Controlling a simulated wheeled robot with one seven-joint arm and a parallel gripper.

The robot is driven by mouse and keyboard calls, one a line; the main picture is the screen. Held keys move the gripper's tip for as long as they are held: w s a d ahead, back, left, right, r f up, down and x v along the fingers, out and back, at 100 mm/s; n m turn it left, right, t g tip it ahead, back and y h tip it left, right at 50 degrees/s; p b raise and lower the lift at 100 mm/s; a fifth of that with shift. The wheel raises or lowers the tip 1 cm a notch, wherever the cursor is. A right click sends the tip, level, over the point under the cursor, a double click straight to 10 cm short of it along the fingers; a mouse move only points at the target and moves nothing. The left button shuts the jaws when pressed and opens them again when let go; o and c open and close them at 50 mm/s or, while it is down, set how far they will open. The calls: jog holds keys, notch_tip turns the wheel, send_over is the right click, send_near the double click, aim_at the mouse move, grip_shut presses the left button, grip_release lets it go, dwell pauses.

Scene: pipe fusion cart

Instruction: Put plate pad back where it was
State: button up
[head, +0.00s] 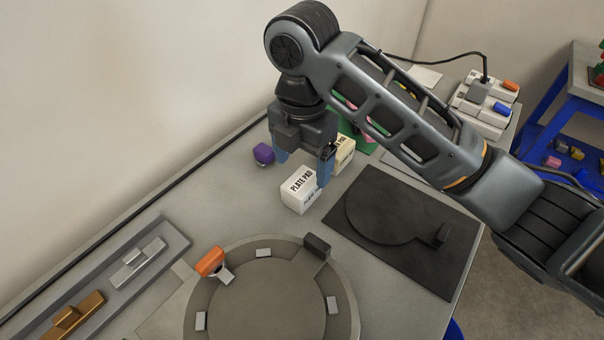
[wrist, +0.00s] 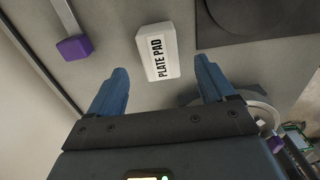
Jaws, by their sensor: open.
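The plate pad (head: 300,191) is a white block with black lettering, standing on the grey cart top near the middle of the head view. In the wrist view the plate pad (wrist: 158,52) shows between and just beyond the fingertips, with clear gaps on both sides. My gripper (head: 303,168) is open and points down, close to the block in the head view. In the wrist view my gripper (wrist: 161,66) holds nothing. Whether the fingertips are level with the block or above it I cannot tell.
A cream block (head: 345,154) with similar lettering stands behind my gripper, partly hidden. A purple-ended piece (head: 263,153) lies to the left. A black mat (head: 440,270) lies right, a round fixture (head: 225,259) in front, and a tray (head: 95,283) with metal blocks at left.

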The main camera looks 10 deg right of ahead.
aim_at(302, 182)
jog(key=shift+r, duration=2.4)
jog(key=shift+s+f, duration=0.1)
jog(key=shift+s, duration=0.05)
